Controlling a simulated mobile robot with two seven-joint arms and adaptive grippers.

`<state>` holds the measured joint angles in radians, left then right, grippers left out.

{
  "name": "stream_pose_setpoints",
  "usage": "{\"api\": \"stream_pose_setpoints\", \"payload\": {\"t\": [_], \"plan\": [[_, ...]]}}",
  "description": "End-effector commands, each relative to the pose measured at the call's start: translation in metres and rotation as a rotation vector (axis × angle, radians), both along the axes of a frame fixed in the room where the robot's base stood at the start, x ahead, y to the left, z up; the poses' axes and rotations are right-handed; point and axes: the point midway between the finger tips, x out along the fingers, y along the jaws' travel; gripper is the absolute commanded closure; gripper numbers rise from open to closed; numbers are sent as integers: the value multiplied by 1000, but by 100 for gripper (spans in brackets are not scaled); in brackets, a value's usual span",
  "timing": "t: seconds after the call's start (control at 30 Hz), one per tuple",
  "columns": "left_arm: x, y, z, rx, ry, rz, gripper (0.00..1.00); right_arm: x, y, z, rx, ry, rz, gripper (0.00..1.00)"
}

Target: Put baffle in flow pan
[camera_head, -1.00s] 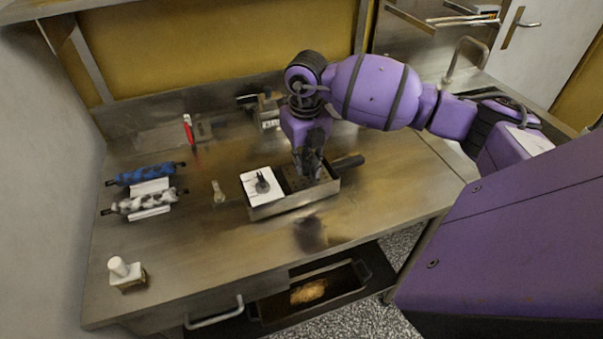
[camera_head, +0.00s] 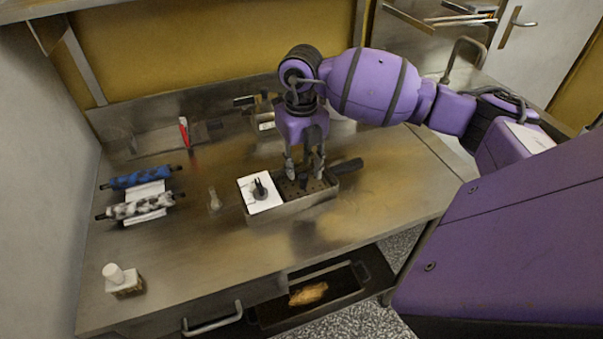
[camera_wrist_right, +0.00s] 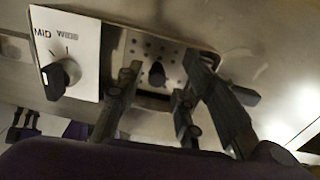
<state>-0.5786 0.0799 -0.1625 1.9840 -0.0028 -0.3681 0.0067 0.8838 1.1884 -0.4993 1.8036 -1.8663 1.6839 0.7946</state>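The flow pan (camera_head: 290,207) is a shallow metal box on the steel bench, with a dark handle (camera_head: 346,166) at its right. A perforated metal plate with a dark knob, which looks like the baffle (camera_wrist_right: 178,68), lies within the pan's right part. I cannot tell whether it sits flat. A white panel with a black dial (camera_head: 260,187) covers the pan's left part. My right gripper (camera_head: 305,174) is over the perforated plate, fingers spread and empty. In the wrist view the knob shows between the fingers, apart from them.
Blue (camera_head: 141,177) and mottled (camera_head: 141,206) rollers lie at the left. A white-topped block (camera_head: 122,279) stands at the front left. A red-handled tool (camera_head: 184,131) stands at the back. An open drawer (camera_head: 325,290) sits below the front edge. The front middle of the bench is clear.

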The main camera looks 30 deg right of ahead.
Motion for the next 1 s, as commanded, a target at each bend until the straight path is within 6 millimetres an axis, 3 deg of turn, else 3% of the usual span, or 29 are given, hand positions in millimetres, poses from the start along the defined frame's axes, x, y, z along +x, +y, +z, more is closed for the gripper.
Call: {"api": "stream_pose_setpoints", "payload": {"t": [0.2,0.4,1.0], "plan": [[-2,1,-2,1,3,0,72,1,0,49,-1,-5,1,66],[-2,2,-3,4,3,2,72,0,0,76,0,-2,1,66],[-1,3,-2,4,0,3,72,0,1,84,0,-1,1,66]]}}
